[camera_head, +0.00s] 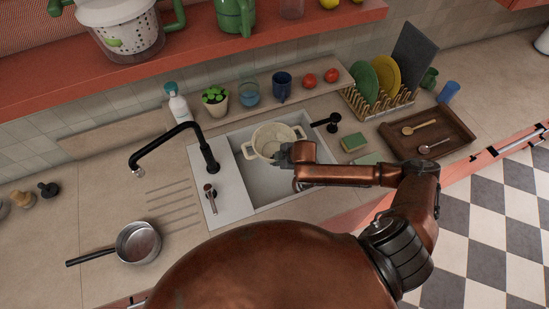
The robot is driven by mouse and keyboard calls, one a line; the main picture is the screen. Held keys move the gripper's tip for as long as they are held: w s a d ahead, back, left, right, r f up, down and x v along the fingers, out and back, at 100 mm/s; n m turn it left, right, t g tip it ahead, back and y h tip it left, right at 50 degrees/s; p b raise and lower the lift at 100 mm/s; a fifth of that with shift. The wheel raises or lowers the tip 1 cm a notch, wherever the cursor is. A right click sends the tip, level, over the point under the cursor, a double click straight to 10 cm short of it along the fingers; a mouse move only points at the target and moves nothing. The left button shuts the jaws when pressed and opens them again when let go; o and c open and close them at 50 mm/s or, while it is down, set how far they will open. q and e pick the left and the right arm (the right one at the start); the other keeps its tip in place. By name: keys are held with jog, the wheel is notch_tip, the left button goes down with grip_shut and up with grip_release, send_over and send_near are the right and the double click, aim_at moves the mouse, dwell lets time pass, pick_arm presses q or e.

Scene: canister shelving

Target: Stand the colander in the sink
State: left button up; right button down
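The cream colander (271,137) with small side handles is at the sink (252,180), over the back part of its basin. It looks upright, with its opening facing up. I cannot tell whether it rests on the basin floor or hangs above it. My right gripper (284,154) is at the colander's front right rim, close to or touching it. Its fingers are small and partly hidden by the wrist, so its grip is unclear. My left gripper is not in view.
A black faucet (180,134) arches left of the basin. A ledge behind holds a soap bottle (178,104), plant (215,101), cups and tomatoes. A dish rack (379,99) and brown tray (427,132) stand right. A saucepan (137,243) sits front left. A red shelf (200,47) overhangs.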

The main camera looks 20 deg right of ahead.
notch_tip(320, 180, down, 16)
jog(key=b, duration=0.7)
jog(key=shift+f, duration=0.1)
jog(key=shift+f, duration=0.4)
dwell(0.8)
jog(key=c, duration=2.1)
grip_release()
jog(key=shift+o, duration=0.3)
jog(key=shift+f, duration=0.1)
jog(key=v, duration=1.2)
